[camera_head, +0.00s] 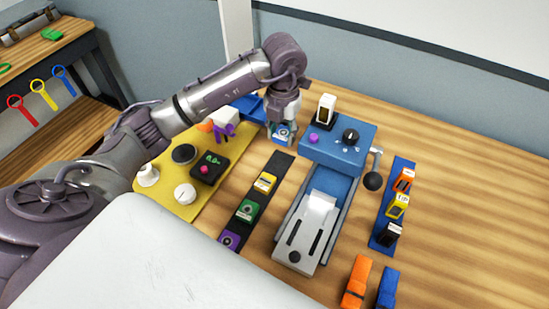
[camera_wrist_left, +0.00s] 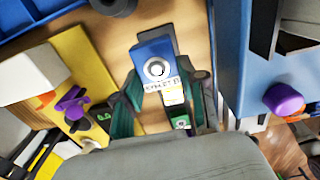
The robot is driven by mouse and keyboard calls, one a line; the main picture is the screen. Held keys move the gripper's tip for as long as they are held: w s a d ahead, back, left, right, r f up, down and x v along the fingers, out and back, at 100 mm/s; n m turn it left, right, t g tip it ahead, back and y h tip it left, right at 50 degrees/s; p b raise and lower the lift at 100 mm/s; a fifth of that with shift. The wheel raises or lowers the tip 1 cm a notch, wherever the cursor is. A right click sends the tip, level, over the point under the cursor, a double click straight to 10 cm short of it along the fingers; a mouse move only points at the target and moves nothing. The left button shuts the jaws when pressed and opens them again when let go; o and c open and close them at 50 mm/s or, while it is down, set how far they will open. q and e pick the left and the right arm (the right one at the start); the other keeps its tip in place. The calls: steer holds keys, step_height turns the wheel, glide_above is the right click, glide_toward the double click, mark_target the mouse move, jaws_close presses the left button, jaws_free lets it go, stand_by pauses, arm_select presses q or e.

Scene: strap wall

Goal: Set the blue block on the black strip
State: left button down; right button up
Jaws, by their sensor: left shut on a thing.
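My left gripper (camera_head: 281,124) is shut on the blue block (camera_head: 284,137), just beyond the far end of the black strip (camera_head: 282,163). The head view does not show clearly whether the block touches anything below. In the left wrist view the blue block (camera_wrist_left: 150,48) has a pale round mark and a white label. It sits between the green fingers of the left gripper (camera_wrist_left: 160,88) and partly covers the strip. A yellow block (camera_head: 265,183), a green block (camera_head: 247,211) and a purple block (camera_head: 229,240) sit along the strip. My right gripper is not in view.
A yellow panel (camera_head: 180,210) with knobs lies left of the strip. A blue machine (camera_head: 343,150) with a black knob and a lever stands to the right. A blue strip (camera_head: 380,243) with several blocks lies farther right. The strip's far end is bare.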

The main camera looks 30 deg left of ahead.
arm_select(q)
glide_above(279, 164)
step_height(279, 164, down, 4)
steer(key=shift+f+p, duration=0.15)
steer(key=shift+p, duration=0.25)
step_height(279, 164, down, 4)
steer(key=shift+r+p, duration=0.15)
steer(key=shift+p, duration=0.2)
steer(key=shift+w, duration=0.1)
steer(key=c, duration=1.1)
jaws_free()
steer(key=shift+f, duration=0.25)
steer(key=o, duration=0.4)
steer(key=shift+r, duration=0.1)
steer(key=shift+o, duration=0.2)
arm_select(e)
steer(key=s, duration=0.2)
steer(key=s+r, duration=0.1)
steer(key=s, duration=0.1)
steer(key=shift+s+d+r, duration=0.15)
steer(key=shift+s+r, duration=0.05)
